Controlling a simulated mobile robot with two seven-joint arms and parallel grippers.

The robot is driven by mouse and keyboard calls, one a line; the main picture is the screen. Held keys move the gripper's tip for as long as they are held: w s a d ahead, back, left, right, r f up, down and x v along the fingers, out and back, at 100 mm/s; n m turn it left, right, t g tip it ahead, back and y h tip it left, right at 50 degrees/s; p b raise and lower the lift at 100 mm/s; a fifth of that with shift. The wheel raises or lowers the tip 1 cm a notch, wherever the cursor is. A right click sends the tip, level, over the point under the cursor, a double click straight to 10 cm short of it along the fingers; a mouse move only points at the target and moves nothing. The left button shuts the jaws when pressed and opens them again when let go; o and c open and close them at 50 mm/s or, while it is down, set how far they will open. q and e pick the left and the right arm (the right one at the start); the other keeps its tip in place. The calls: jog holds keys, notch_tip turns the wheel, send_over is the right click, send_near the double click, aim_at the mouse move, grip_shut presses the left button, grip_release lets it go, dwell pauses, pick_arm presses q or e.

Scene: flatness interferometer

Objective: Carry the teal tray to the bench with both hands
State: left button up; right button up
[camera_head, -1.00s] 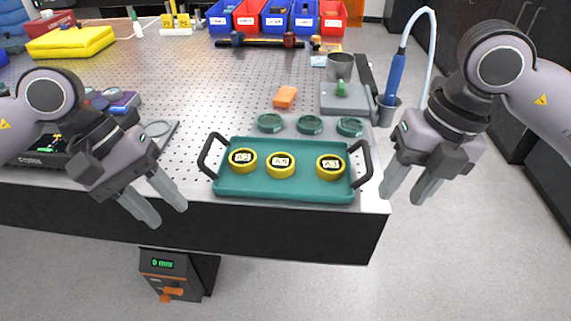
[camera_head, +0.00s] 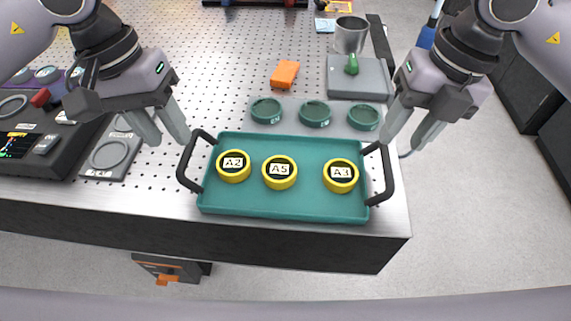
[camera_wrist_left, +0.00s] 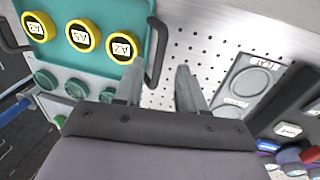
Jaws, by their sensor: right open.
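The teal tray (camera_head: 284,206) lies flat on the bench (camera_head: 130,185) near its front edge, with a black handle at each end. It carries yellow-rimmed rounds labelled A2 (camera_head: 233,166), A5 (camera_head: 280,172) and A3 (camera_head: 341,175). My left gripper (camera_head: 163,138) is open and empty, above and just left of the left handle (camera_head: 186,165). In the left wrist view the open fingers (camera_wrist_left: 157,88) are beside that handle (camera_wrist_left: 157,52), apart from it. My right gripper (camera_head: 408,142) is open and empty, close to the right handle (camera_head: 387,178); whether it touches cannot be told.
Several green round holders (camera_head: 314,114) sit just behind the tray. An orange block (camera_head: 285,74) and a grey plate with a green knob (camera_head: 358,80) lie further back. A black instrument (camera_head: 45,140) stands at the left. An orange-and-grey unit (camera_head: 170,270) is below the bench front.

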aim_at(183, 157)
pick_arm(q)
jog(key=shift+d+f, duration=0.2)
jog(key=shift+f, duration=1)
jog(key=shift+d+f, duration=0.25)
jog(key=shift+f, duration=0.9)
jog(key=shift+d+f, duration=0.2)
jog(key=shift+f, duration=1)
pick_arm(e)
jog(key=shift+a+f, duration=0.2)
jog(key=shift+f, duration=1)
jog(key=shift+a+f, duration=0.25)
jog(key=shift+f, duration=0.9)
jog(key=shift+a+f, duration=0.2)
jog(key=shift+f, duration=1)
pick_arm(q)
grip_shut()
pick_arm(e)
grip_shut()
jog(key=shift+w, duration=0.1)
